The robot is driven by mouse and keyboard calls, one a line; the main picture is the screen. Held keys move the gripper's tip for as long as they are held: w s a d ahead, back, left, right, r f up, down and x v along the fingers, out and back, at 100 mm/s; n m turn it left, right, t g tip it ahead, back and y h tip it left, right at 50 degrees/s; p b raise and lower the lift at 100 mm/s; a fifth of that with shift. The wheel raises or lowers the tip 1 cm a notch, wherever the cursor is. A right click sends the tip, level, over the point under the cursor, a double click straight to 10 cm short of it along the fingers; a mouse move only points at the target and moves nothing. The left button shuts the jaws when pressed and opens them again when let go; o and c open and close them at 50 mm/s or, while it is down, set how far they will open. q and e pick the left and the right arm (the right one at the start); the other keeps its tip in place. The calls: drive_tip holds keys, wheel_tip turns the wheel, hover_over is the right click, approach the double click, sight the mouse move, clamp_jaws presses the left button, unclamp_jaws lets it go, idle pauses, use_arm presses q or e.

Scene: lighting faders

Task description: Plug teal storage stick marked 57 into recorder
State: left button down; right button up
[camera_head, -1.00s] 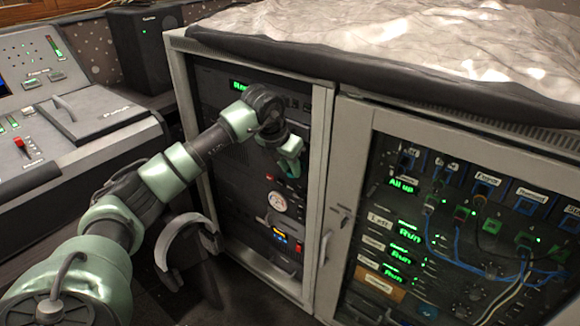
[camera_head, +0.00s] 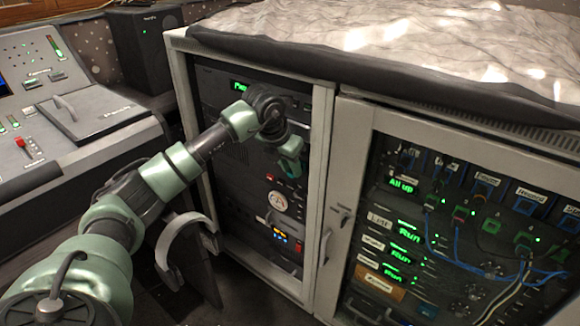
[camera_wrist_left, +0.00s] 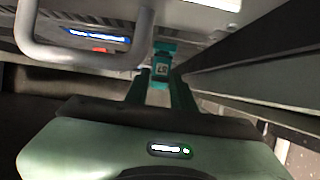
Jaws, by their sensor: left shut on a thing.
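My left gripper (camera_wrist_left: 160,92) is shut on a small teal stick (camera_wrist_left: 162,66) in the left wrist view. The stick carries a small pale label that is too small to read, and its far end is close to a grey panel. In the head view my left gripper (camera_head: 291,150) is at the front of the left rack, and the stick is too small to make out there. I cannot tell which unit is the recorder, or whether the stick touches a slot. My right gripper does not show.
The left rack (camera_head: 320,130) has a pale frame; its units carry a round gauge (camera_head: 278,201) and small lit displays. A cabled rack with a door frame (camera_head: 345,200) stands to the right. A metal handle (camera_wrist_left: 85,55) is close on the left in the wrist view. A console (camera_head: 95,115) is at far left.

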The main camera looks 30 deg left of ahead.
use_arm(q)
drive_tip(key=shift+w+r, duration=0.2)
drive_tip(key=shift+r, duration=0.05)
drive_tip(key=c, duration=1.1)
unclamp_jaws()
drive_tip(key=shift+w+f, duration=0.1)
drive_tip(key=shift+f, duration=0.1)
